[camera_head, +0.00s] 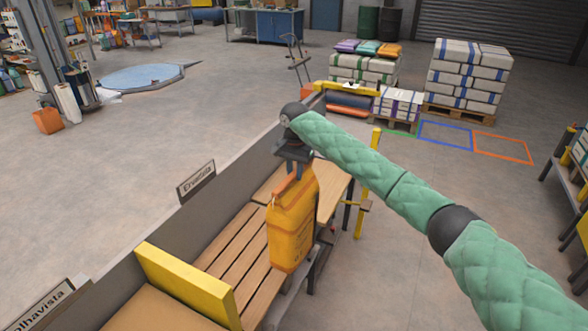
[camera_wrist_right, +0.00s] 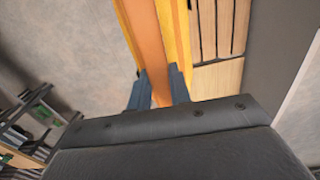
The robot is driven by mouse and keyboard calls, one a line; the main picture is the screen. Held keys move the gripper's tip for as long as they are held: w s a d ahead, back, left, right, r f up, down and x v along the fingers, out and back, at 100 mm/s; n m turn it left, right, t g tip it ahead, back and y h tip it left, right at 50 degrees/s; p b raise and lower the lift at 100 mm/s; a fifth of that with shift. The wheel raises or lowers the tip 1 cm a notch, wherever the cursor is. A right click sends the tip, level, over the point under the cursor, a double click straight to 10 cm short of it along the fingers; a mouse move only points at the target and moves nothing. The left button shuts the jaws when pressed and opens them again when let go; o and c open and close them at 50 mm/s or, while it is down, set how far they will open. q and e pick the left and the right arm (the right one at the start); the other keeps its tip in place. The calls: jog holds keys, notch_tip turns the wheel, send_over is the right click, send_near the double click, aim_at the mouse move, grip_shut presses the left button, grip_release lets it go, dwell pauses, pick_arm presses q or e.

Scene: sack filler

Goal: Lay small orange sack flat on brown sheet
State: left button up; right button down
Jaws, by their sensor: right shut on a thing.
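The orange sack (camera_head: 291,222) hangs upright from my right gripper (camera_head: 293,168), which is shut on its top edge. Its lower end is over the right edge of the slatted wooden bench (camera_head: 232,243); I cannot tell whether it touches. In the right wrist view the two fingers (camera_wrist_right: 159,90) pinch the orange sack (camera_wrist_right: 143,40). A flat brown surface (camera_head: 160,305) lies at the bottom left, beyond a yellow block; I cannot tell whether it is the brown sheet. My left gripper is not in view.
A yellow block (camera_head: 185,283) stands across the bench between the slats and the brown surface. A grey wall (camera_head: 225,190) with name signs runs along the left side. A plain wooden board (camera_head: 335,190) lies behind the sack. Stacked sacks on pallets (camera_head: 468,75) stand far back.

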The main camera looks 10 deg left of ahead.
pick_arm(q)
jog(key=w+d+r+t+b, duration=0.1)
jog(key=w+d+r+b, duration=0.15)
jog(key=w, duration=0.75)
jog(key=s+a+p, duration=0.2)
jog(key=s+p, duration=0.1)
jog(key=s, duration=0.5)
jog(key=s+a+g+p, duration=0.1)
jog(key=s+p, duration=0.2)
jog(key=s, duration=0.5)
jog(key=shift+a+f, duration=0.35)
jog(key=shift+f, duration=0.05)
pick_arm(e)
jog(key=s+d, duration=0.3)
jog(key=d, duration=0.8)
jog(key=s+d, duration=0.4)
jog(key=d, duration=0.8)
jog(key=shift+s+d+r, duration=0.15)
jog(key=shift+s+d, duration=0.05)
jog(key=shift+s, duration=0.05)
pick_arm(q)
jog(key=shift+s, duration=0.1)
